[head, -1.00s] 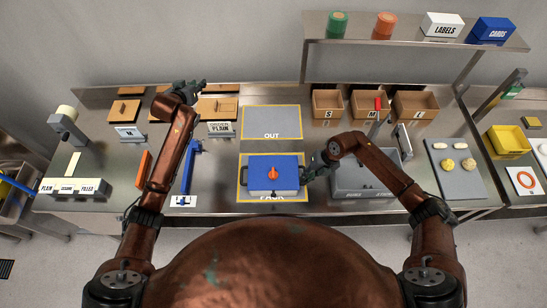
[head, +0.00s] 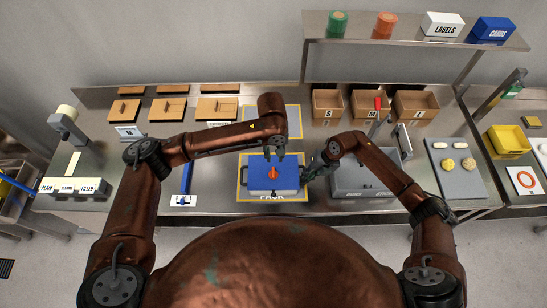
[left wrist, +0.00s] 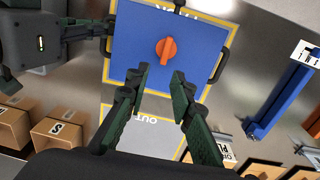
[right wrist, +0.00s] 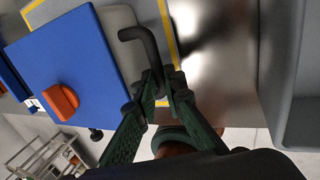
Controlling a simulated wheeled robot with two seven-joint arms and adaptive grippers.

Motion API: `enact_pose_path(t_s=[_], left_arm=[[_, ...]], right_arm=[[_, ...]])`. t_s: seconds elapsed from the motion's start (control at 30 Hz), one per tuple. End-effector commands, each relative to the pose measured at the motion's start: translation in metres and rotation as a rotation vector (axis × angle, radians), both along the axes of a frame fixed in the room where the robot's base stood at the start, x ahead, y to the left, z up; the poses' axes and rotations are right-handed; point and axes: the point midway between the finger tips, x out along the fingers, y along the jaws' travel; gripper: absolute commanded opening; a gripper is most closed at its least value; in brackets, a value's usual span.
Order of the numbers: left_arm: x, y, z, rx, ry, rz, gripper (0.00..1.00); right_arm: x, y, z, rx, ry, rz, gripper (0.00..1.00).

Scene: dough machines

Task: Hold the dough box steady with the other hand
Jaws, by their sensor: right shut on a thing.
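The dough box has a blue lid (head: 260,181) with an orange knob (head: 271,174) and stands on the yellow-edged pack mat (head: 242,196). My left gripper (head: 274,154) is open and empty over the far side of the box. In the left wrist view its parted fingers (left wrist: 160,75) point at the lid (left wrist: 135,35), short of the knob (left wrist: 166,50). My right gripper (head: 312,170) is at the box's right side, shut on the dark side handle. In the right wrist view the fingertips (right wrist: 162,88) close around the handle (right wrist: 142,38).
The OUT mat (head: 290,112) lies behind the box, partly hidden by my left arm. A blue bar (head: 187,175) is at the left.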

Motion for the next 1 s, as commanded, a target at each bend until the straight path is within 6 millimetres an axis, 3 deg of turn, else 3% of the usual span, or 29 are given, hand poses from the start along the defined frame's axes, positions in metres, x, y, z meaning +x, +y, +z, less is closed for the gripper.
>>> enact_pose_path(t_s=[0.13,1.0], left_arm=[[-0.009,0.005,-0.005,0.039,0.02,0.007,0.22],[-0.009,0.005,-0.067,0.036,0.019,0.008,0.22]], right_arm=[[-0.002,-0.001,-0.003,-0.004,0.004,0.0,0.0],[-0.002,-0.001,-0.002,-0.004,0.005,0.001,0.0]])
